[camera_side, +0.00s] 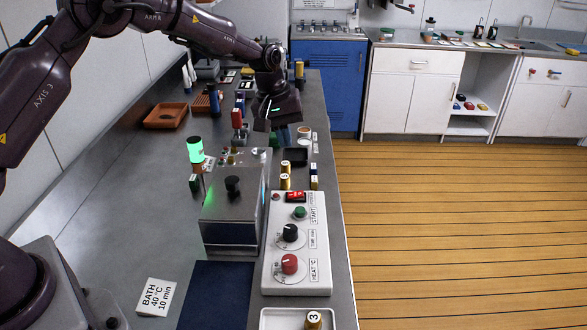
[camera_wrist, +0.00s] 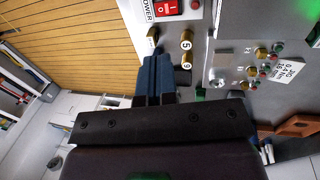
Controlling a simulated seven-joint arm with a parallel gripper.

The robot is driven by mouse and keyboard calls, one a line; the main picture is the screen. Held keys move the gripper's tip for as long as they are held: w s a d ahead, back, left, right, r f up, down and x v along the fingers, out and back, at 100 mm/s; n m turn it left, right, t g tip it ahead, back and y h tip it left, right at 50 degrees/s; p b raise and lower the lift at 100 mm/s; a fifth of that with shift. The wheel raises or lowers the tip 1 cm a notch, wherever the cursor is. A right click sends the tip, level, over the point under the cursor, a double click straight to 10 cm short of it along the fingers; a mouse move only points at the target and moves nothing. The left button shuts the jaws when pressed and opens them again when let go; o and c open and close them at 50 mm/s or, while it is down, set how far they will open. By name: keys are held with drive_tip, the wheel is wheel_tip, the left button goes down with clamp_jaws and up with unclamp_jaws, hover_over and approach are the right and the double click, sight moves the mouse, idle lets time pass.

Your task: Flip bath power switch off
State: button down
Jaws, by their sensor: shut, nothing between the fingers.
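The red power switch (camera_side: 295,197) sits at the far end of the white control panel (camera_side: 312,276). In the wrist view the switch (camera_wrist: 168,9) is at the top edge, marked I and O beside the word POWER; I cannot tell which side is pressed. My gripper (camera_side: 283,135) hangs beyond the panel's far end, apart from the switch. In the wrist view its blue fingers (camera_wrist: 155,66) are together, empty, and point toward the switch. The panel also has a green START button (camera_side: 299,212), a black time knob (camera_side: 291,232) and a red heat knob (camera_side: 289,264).
A steel box (camera_side: 230,215) with a black knob stands left of the panel. Numbered brass cylinders (camera_side: 285,181) stand between gripper and panel; they also show near the fingers in the wrist view (camera_wrist: 187,40). A green lamp (camera_side: 195,150) glows. A card (camera_side: 157,296) reads BATH 40 °C 10 min.

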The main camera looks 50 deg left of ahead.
sight(300, 194)
drive_tip(key=x, duration=1.3)
drive_tip(key=shift+w+f, duration=0.1)
drive_tip(key=shift+f, duration=0.2)
